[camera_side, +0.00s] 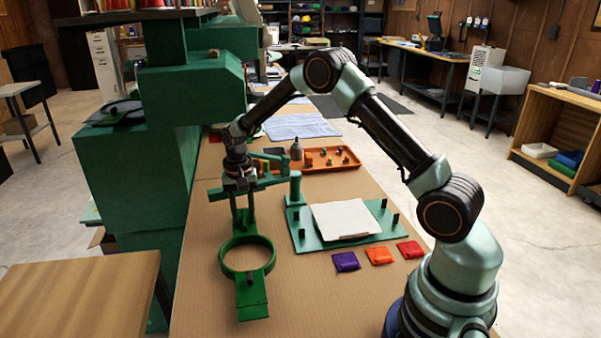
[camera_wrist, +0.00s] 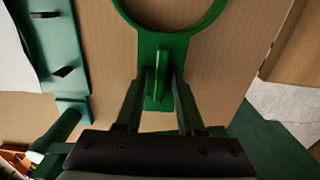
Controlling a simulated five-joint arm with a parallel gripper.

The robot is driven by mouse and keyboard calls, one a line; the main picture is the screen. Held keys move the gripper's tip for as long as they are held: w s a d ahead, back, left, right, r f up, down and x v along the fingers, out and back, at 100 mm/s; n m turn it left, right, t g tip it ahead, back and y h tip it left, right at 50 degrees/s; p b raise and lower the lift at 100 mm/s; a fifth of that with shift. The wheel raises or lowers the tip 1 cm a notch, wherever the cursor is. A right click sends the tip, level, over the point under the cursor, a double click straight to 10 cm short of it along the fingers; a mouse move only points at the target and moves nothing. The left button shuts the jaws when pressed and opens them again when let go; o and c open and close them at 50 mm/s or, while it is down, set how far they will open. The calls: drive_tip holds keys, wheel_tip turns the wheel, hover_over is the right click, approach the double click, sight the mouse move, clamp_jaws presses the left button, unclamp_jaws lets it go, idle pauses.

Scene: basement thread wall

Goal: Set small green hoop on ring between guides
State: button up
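A green hoop (camera_side: 247,257) lies low over the brown tabletop at centre left in the side view; its near edge also shows at the top of the wrist view (camera_wrist: 172,24). A green tab with an upright fin (camera_wrist: 159,76) extends from it. My gripper (camera_side: 242,218) points down over this tab. In the wrist view my gripper's fingers (camera_wrist: 163,82) stand on both sides of the fin, with gaps showing, so it looks open. A green block with a dark peg (camera_side: 251,300) sits at the hoop's near side. I cannot tell whether a separate ring lies under the hoop.
A green plate (camera_side: 306,238) with black pegs bears a pale cloth (camera_side: 345,220) to the right. A green post (camera_side: 295,187) stands at its corner. Purple (camera_side: 346,262), orange (camera_side: 379,256) and red (camera_side: 410,249) packets lie nearby. An orange tray (camera_side: 318,167) is behind. A green machine (camera_side: 135,185) stands left.

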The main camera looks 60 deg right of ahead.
drive_tip(key=shift+c, duration=0.3)
clamp_jaws()
drive_tip(key=shift+r, duration=0.1)
drive_tip(key=shift+r, duration=2.45)
drive_tip(key=shift+s, duration=0.1)
